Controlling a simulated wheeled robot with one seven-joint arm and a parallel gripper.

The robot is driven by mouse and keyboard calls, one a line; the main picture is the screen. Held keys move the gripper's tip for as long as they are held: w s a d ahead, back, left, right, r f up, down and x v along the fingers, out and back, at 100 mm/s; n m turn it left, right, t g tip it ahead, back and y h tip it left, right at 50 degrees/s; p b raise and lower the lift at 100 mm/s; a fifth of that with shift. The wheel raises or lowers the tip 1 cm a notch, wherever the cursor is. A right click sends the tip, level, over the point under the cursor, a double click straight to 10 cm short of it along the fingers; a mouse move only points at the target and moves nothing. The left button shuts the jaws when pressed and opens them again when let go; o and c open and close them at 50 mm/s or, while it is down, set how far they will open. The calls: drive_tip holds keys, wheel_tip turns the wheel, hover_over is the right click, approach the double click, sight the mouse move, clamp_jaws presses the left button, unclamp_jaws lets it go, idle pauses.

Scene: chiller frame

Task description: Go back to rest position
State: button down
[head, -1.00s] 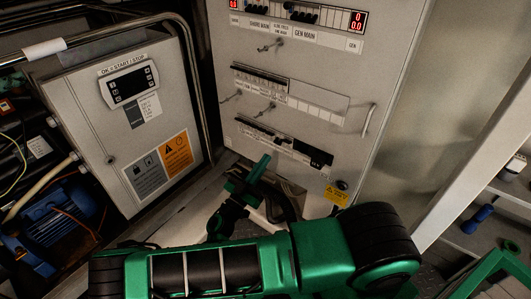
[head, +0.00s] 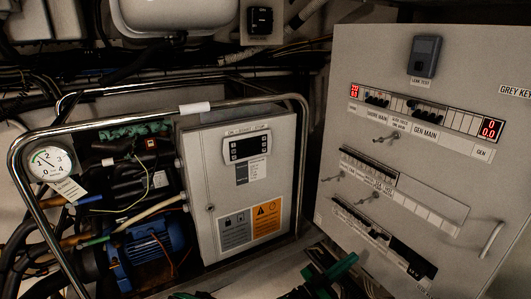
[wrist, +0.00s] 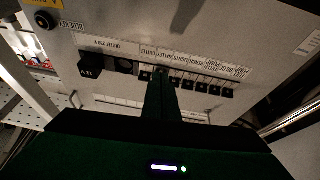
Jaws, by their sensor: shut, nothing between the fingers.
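My gripper (head: 343,268) shows at the bottom of the head view as green and dark parts, low in front of the electrical cabinet (head: 468,203). In the wrist view its green fingers (wrist: 161,95) are together, with nothing between them. They point towards a row of black breaker switches (wrist: 190,82) on the cabinet panel. I cannot tell whether the fingertips touch the panel. The rest of my arm is mostly below the head view.
A grey control box (head: 196,185) with a display stands left of the cabinet inside a metal tube frame (head: 306,150). A pressure gauge (head: 50,164) and a blue motor (head: 150,243) sit further left. A handle (head: 491,239) projects from the cabinet's right side.

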drive_tip(key=s+d+n+g+y, duration=0.2)
drive_tip(key=s+d+g+y, duration=0.25)
drive_tip(key=g+y, duration=0.5)
drive_tip(key=s+a+r+n+t+y, duration=0.2)
drive_tip(key=r+n+y, duration=0.2)
drive_tip(key=r, duration=0.4)
drive_tip(key=s+a+r+n+t+y, duration=0.2)
drive_tip(key=r+n+y, duration=0.15)
drive_tip(key=r, duration=0.55)
drive_tip(key=s+a+r+n+t+y, duration=0.2)
drive_tip(key=a+r+n+y, duration=0.15)
drive_tip(key=r, duration=0.45)
drive_tip(key=s+d+f+m+g, duration=0.1)
drive_tip(key=s+d+m+g, duration=0.1)
drive_tip(key=s+d, duration=0.4)
drive_tip(key=s+d+m+g, duration=0.3)
drive_tip(key=s+d, duration=0.3)
drive_tip(key=s, duration=0.5)
drive_tip(key=shift+f+m, duration=0.4)
drive_tip(key=shift+m, duration=0.2)
